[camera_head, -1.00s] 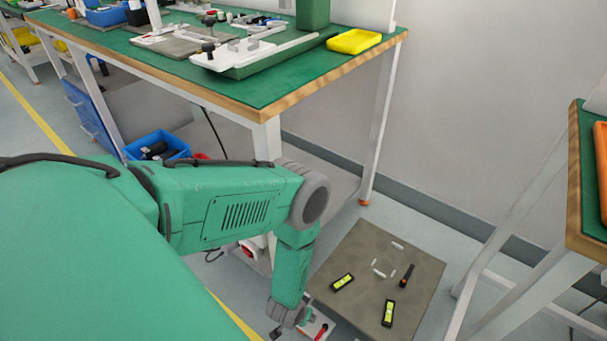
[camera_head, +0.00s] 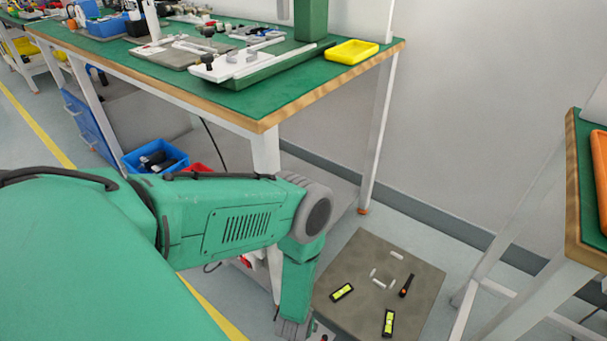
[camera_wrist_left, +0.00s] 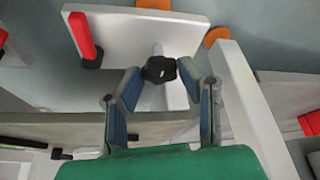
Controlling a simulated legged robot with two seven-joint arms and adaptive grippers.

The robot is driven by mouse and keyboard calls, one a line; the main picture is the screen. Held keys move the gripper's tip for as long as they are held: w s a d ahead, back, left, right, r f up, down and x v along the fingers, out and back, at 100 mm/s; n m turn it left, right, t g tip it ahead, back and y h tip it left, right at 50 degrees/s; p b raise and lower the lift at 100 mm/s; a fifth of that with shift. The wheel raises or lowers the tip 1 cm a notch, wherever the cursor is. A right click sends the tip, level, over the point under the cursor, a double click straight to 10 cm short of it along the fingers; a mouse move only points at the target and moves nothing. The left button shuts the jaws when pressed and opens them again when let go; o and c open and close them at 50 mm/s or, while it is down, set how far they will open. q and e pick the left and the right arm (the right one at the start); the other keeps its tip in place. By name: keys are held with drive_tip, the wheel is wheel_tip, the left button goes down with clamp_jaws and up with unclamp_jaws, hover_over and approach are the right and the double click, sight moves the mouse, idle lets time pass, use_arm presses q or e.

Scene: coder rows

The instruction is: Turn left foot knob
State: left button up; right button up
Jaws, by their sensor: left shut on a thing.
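A black lobed knob (camera_wrist_left: 158,69) on a pale stem shows in the left wrist view. It stands in front of a white plate (camera_wrist_left: 122,32) with a red handle (camera_wrist_left: 82,36). My left gripper (camera_wrist_left: 160,74) has its two blue-padded fingers on either side of the knob and is shut on it. In the head view my left forearm hangs down beside the front leg of the green-topped bench (camera_head: 266,156); the fingertips and knob are below the picture. My right gripper is in neither view.
A white beam (camera_wrist_left: 247,110) runs close to the right of the fingers. Orange discs (camera_wrist_left: 216,36) lie near the plate. A brown mat (camera_head: 345,262) on the floor holds two yellow-green levels (camera_head: 389,322) and small parts. A blue bin (camera_head: 150,160) stands under the bench.

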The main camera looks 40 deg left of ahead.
use_arm(q)
drive_tip(key=o, duration=1.1)
drive_tip(key=shift+o, duration=0.2)
drive_tip(key=v, duration=1.2)
drive_tip(key=shift+d, duration=0.1)
